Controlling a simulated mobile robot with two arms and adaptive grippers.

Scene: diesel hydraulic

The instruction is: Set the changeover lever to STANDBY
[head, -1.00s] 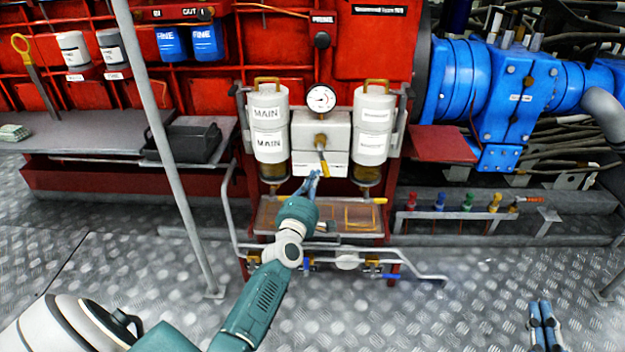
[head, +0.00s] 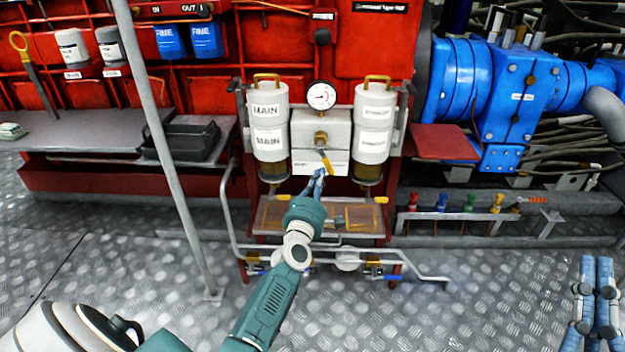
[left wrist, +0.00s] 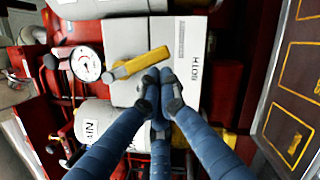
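The changeover lever has a yellow handle (head: 327,162) on a pale block below a round gauge (head: 321,96). It points down and slightly right, between the MAIN canister (head: 268,112) on the left and the STANDBY canister (head: 375,114) on the right. My left gripper (head: 319,174) is at the handle's lower end, on its MAIN side. In the left wrist view its fingertips (left wrist: 160,86) are together beside the yellow handle (left wrist: 140,62), touching or nearly touching it, with nothing between them. My right gripper (head: 597,275) shows blue fingers at the lower right, away from the panel.
A drip tray (head: 265,215) and pipes with small valves lie below the canisters. A grey post (head: 172,170) stands at the left. A grey bench (head: 90,130) holds a black tray (head: 190,138). Coloured valves (head: 470,203) sit to the right. The front floor is clear.

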